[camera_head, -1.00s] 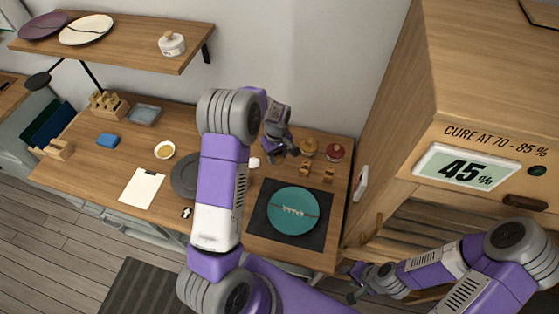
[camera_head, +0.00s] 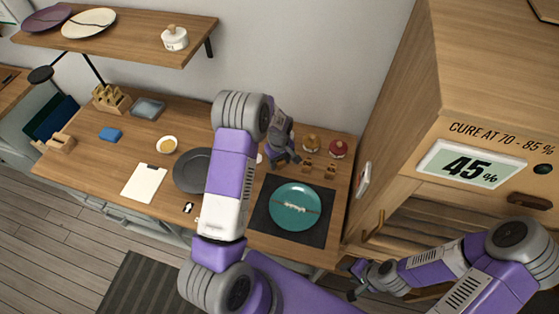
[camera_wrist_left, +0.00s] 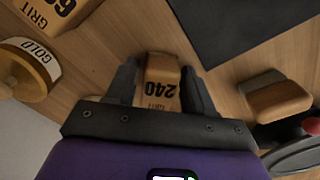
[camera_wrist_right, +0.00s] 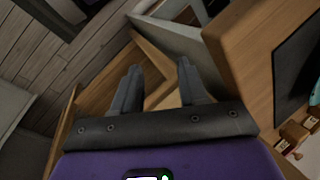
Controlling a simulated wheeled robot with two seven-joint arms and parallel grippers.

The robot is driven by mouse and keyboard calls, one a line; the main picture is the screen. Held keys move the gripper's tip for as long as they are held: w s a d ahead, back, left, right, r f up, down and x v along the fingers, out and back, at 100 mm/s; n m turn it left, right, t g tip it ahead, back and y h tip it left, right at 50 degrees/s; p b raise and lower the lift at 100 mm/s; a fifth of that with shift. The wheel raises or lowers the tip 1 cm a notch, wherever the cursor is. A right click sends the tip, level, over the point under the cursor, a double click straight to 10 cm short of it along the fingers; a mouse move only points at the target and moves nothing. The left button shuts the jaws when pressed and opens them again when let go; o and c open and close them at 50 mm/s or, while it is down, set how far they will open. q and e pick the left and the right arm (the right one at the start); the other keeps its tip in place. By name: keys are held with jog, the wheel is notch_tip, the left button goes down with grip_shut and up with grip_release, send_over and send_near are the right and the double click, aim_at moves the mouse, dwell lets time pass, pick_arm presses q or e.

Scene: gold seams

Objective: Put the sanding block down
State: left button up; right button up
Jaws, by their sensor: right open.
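My left gripper (camera_head: 287,162) is low over the table, left of two small tan blocks. In the left wrist view my left gripper (camera_wrist_left: 160,85) is shut on a tan sanding block (camera_wrist_left: 161,72) marked 240 GRIT, one finger along each side. The block is at or just above the wood; I cannot tell if it touches. In the head view the gripper hides it. My right gripper (camera_wrist_right: 158,85) is open and empty, near the cabinet's open lower part.
A block marked GRIT (camera_wrist_left: 52,12) and a GOLD jar (camera_wrist_left: 28,68) are close to the left gripper. A teal plate (camera_head: 294,208) rests on a black mat (camera_head: 262,225). A grey plate (camera_head: 190,170) lies left.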

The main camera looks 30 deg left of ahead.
pick_arm(q)
jog(key=shift+o, duration=1)
jog(key=shift+r, duration=0.15)
notch_tip(320, 180, up, 12)
jog(key=shift+p, duration=0.35)
